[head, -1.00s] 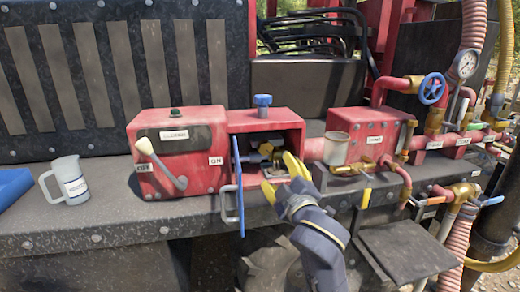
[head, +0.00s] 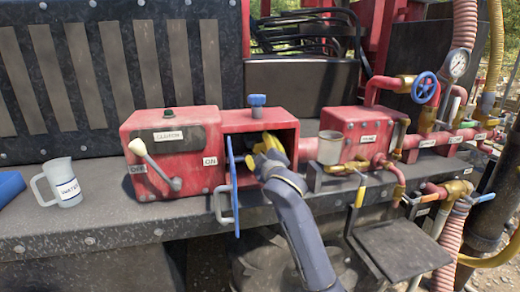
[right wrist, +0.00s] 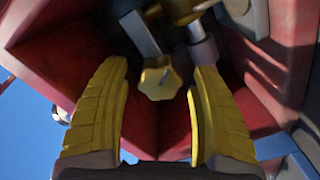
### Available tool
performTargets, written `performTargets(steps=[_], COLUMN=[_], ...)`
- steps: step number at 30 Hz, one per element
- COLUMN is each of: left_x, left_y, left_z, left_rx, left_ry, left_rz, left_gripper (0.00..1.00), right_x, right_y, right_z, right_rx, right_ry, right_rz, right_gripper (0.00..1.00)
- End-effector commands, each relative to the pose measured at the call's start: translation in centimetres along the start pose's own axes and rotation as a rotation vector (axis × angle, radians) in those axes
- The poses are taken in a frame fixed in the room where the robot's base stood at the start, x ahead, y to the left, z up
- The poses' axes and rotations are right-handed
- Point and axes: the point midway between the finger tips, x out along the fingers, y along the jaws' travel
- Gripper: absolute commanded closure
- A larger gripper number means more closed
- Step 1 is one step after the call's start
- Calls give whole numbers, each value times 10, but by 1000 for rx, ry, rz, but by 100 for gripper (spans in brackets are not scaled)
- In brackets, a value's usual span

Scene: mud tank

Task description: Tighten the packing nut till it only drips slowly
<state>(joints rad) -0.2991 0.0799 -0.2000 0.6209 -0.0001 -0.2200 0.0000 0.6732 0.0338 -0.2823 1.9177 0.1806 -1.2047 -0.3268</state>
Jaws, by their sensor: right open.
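The red box (head: 232,118) in the middle of the bench has its front open, with a blue door (head: 234,190) swung out. My right gripper (head: 264,146), with yellow fingers, reaches into this box and hides most of the inside in the head view. In the right wrist view its fingers (right wrist: 161,68) are apart. A brass lobed piece (right wrist: 158,80), which may be the packing nut, shows between the fingertips, with a gap to each side. Brass and grey metal rods (right wrist: 137,32) lie above it. I cannot see any drip. My left gripper is out of view.
Left stands a red switch box with a white-knobbed lever (head: 140,149), and a white jug (head: 62,182). A blue knob (head: 256,101) tops the open box. To the right are a beige cup (head: 330,147), brass valves and red pipes.

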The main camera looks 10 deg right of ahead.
Motion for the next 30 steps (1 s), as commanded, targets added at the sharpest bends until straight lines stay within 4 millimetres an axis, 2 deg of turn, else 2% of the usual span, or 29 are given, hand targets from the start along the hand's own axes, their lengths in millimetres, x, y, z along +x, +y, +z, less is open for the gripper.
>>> performTargets(steps=[6, 17, 30], left_x=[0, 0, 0], left_y=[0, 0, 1], left_z=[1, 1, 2], left_rx=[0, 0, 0], left_ry=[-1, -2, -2], left_rz=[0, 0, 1], left_gripper=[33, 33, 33], right_x=[11, 13, 13], right_y=[0, 0, 0], right_z=[0, 0, 0], right_rx=[0, 0, 0], right_ry=[0, 0, 0], right_rz=[0, 0, 0], right_gripper=[36, 35, 86])
